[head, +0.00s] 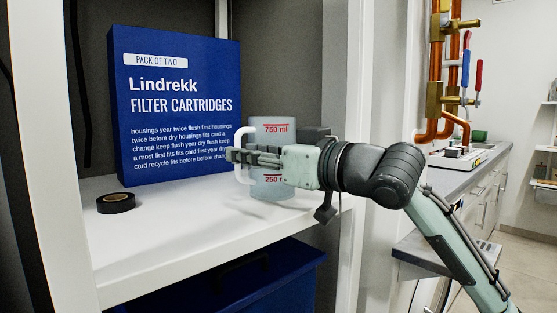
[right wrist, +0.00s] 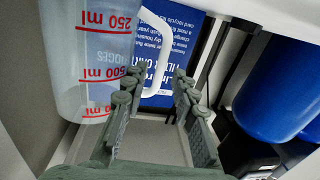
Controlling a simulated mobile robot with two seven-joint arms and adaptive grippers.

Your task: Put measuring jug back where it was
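The measuring jug (head: 272,189), clear with red marks and a white handle (head: 240,143), appears upright on the white shelf (head: 180,235), near its right end. My right gripper (head: 232,156) reaches across the front of the jug from the right and hides its middle. Its fingertips lie by the handle. In the right wrist view the jug (right wrist: 88,60) is at the left, upside down. The fingers (right wrist: 157,85) are apart, and the white handle (right wrist: 170,52) shows between and just beyond their tips. My left gripper is out of view.
A blue filter cartridge box (head: 175,105) stands behind and left of the jug. A black tape roll (head: 116,203) lies at the shelf's left front. A blue bin (head: 240,285) is below the shelf. The white cabinet post (head: 345,110) is close on the right.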

